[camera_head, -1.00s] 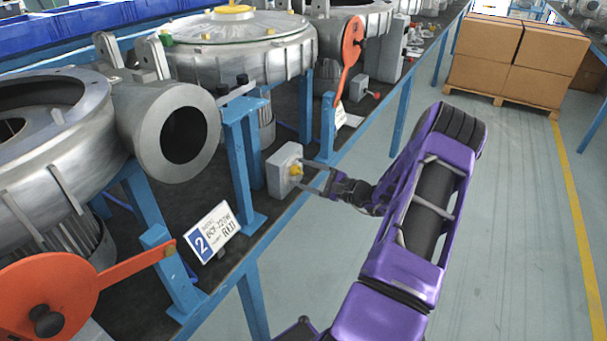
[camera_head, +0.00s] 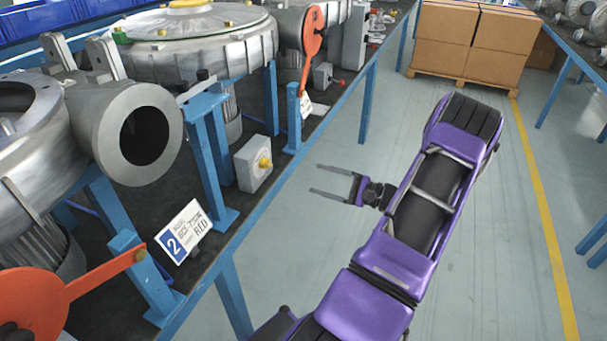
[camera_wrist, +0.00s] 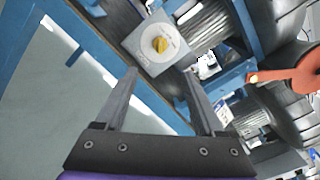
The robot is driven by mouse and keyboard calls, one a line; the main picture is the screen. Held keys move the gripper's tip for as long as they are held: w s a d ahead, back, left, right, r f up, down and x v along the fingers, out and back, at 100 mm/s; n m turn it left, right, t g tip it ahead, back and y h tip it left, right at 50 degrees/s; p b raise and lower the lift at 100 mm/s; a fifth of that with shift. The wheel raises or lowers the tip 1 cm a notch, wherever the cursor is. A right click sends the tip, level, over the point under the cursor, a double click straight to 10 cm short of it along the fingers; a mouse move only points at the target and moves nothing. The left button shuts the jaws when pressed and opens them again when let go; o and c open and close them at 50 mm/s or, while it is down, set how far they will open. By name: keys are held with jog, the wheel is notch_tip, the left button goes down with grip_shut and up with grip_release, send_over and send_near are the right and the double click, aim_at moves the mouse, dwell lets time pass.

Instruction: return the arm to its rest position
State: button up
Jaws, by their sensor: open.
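My gripper (camera_head: 334,182) is open and empty. In the head view it hangs over the open floor, to the right of the bench edge and apart from it. Nothing is between the fingers.
The bench (camera_head: 232,242) on the left carries blower housings (camera_head: 195,45), a number 2 sign (camera_head: 184,232) and orange levers (camera_head: 312,36). Cardboard boxes (camera_head: 470,40) stand on a pallet at the back. The floor (camera_head: 480,250) around my arm is clear.

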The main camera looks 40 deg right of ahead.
jog(key=shift+v, duration=1)
jog(key=shift+a, duration=0.1)
